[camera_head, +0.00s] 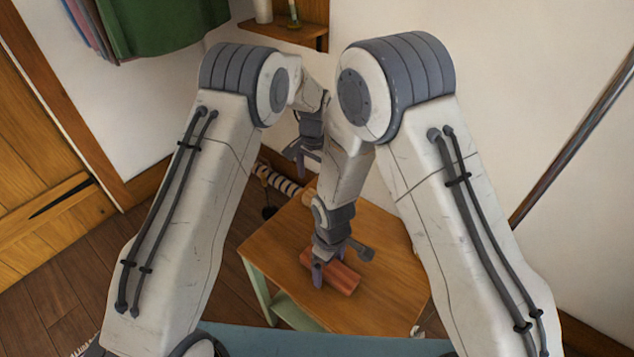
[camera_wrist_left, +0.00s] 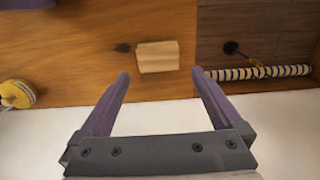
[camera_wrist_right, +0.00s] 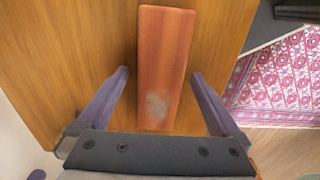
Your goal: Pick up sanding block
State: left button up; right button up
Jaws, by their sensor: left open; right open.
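A long reddish-brown block (camera_head: 340,277), which looks like the sanding block, lies flat on the small wooden table (camera_head: 385,300). In the right wrist view the block (camera_wrist_right: 165,60) has a pale scuffed patch at its near end. My right gripper (camera_head: 328,272) is open over it, with one finger on each side of the block in the right wrist view; contact is not visible. The gripper and wrist hide part of the block in the head view. My left gripper (camera_head: 308,157) is open and empty, higher up and behind the right one.
The left wrist view shows a small tan block (camera_wrist_left: 157,57) on a wooden surface, a yellow round object (camera_wrist_left: 18,94) and a striped rod (camera_wrist_left: 258,72). A patterned rug (camera_wrist_right: 285,75) lies beside the table. A wall shelf (camera_head: 290,35) is at the back.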

pick_arm(q)
notch_tip(320, 180, down, 8)
jog(key=shift+s+d+f, duration=0.1)
dwell(0.4)
jog(key=c, duration=1.1)
notch_tip(320, 180, up, 10)
jog(key=shift+r, duration=0.1)
